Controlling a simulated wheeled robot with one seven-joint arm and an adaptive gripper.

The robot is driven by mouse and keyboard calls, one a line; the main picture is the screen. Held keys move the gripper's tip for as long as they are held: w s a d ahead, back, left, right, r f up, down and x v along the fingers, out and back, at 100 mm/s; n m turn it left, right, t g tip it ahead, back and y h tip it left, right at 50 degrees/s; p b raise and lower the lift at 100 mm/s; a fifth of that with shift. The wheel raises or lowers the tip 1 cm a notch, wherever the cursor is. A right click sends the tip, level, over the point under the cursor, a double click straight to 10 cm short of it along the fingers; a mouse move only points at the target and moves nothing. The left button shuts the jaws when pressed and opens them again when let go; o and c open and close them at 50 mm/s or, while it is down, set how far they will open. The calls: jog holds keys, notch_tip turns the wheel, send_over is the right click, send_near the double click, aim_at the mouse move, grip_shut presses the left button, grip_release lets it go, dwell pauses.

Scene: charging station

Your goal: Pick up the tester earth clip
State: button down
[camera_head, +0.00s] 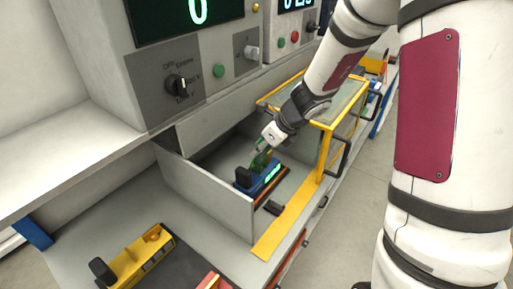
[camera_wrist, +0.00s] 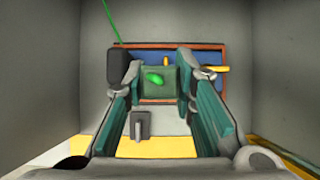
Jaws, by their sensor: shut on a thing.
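The tester earth clip (camera_wrist: 157,82) appears as a green block with a brighter green spot, between my fingertips in the wrist view. My gripper (camera_wrist: 160,74) is shut on it; the head view shows my gripper (camera_head: 262,149) low inside a grey bay, just above a blue tester (camera_head: 267,181). The tester has a lit green strip and a black block at its left end. In the wrist view the blue tester (camera_wrist: 208,57) lies behind the clip. I cannot tell whether the clip still touches the tester. My fingers hide part of both.
Grey bay walls (camera_head: 205,190) stand close around my gripper. A yellow-framed clear cover (camera_head: 322,122) stands open at right, beside my arm. A thin green line (camera_wrist: 111,20) runs up the wrist view. A yellow tool (camera_head: 135,258) lies on the bench at lower left.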

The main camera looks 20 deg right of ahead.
jog(key=s+d+r, duration=0.1)
jog(key=s, duration=0.5)
jog(key=s+d+r, duration=0.1)
jog(key=s+r, duration=0.1)
jog(key=s, duration=0.5)
jog(key=shift+d, duration=0.4)
